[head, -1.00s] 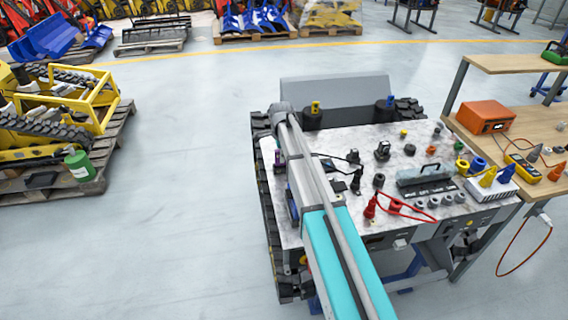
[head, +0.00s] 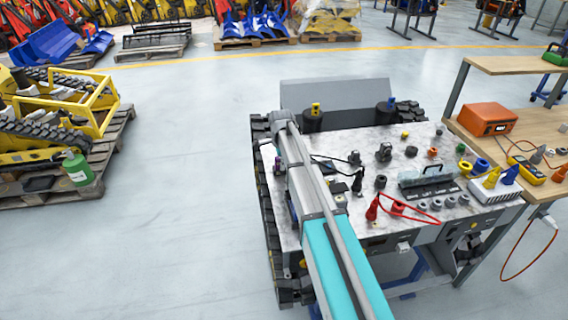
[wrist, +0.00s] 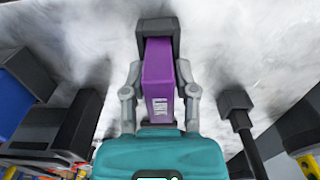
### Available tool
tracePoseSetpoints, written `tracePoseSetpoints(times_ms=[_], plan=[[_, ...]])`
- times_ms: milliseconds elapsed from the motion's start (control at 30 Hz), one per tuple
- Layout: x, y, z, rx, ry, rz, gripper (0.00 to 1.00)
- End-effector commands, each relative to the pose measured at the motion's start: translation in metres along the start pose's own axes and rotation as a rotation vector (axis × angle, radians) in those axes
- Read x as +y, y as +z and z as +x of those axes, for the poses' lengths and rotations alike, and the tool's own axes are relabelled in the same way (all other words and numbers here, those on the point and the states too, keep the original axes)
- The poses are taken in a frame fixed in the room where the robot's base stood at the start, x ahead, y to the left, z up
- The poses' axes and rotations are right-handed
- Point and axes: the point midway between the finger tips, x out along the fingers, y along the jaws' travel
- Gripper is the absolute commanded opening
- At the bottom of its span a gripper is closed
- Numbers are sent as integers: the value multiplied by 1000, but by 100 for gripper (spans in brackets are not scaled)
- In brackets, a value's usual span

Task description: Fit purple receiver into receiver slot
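The purple receiver (wrist: 158,75), a block with a pale label, lies between the two grey fingers of my gripper (wrist: 159,72) in the wrist view. The fingers press close on both its sides. A dark square piece (wrist: 158,27) surrounds its far end; I cannot tell whether this is the receiver's own cap or the receiver slot. In the head view my arm covers most of this spot, and only a small bit of purple (head: 279,164) shows at the left edge of the grey speckled carrier top (head: 350,225). The receiver slot is not clearly seen.
On the carrier top stand dark connectors (head: 383,152), a red plug (head: 372,210) with a red cable and a black handled block (head: 427,183). A wooden bench (head: 520,140) with an orange case (head: 487,118) adjoins at right.

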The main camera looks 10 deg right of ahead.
Motion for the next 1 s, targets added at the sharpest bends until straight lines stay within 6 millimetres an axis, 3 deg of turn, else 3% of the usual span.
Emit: tracePoseSetpoints(times_ms=[100, 567, 1000], plan=[[0, 0, 0, 0, 0, 0, 62], [0, 0, -2, 0, 0, 0, 62], [0, 0, -30, 0, 0, 1, 62]])
